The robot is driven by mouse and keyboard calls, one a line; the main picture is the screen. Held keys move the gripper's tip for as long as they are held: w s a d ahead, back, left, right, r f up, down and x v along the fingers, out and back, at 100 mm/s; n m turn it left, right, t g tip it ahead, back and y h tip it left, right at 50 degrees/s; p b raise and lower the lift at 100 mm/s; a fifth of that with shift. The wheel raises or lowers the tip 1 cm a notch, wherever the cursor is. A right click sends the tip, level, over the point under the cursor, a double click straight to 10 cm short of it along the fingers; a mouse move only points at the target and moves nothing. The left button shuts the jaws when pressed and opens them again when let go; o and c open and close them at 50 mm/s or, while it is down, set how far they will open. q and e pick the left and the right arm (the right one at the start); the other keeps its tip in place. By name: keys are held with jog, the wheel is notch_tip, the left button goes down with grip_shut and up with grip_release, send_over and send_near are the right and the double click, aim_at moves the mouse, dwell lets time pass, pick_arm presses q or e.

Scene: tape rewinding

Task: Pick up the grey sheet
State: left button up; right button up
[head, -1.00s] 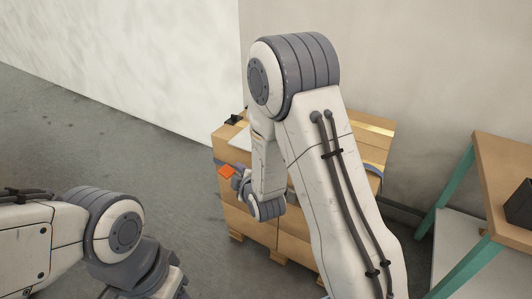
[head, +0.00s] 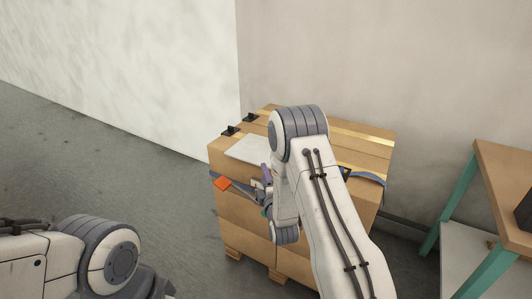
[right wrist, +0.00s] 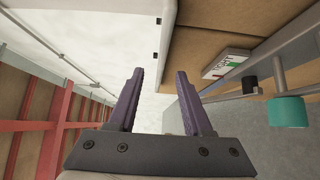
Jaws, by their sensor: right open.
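The grey sheet (head: 250,149) is a flat, pale panel lying on top of the cardboard box stack, near its left front edge. My right gripper (head: 263,180) is at the front of the stack, just below and to the right of the sheet in the head view. My arm hides part of the box top. In the right wrist view my right gripper (right wrist: 163,80) has its two purple fingers apart with nothing between them. I cannot tell for sure whether the sheet shows there. Of my left arm, only links show at the lower left; its gripper is out of view.
The box stack (head: 232,217) stands on a pallet against the wall, with a blue strap (head: 370,178), an orange tag (head: 222,183) and black clips (head: 230,131) on it. A wooden-topped table (head: 505,165) with green legs is at the right. Open floor lies left.

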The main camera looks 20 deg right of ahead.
jog(key=shift+w+d+f, duration=0.1)
jog(key=shift+w+d, duration=0.1)
jog(key=shift+w, duration=0.8)
jog(key=shift+w+d, duration=0.2)
jog(key=shift+w, duration=0.75)
grip_shut()
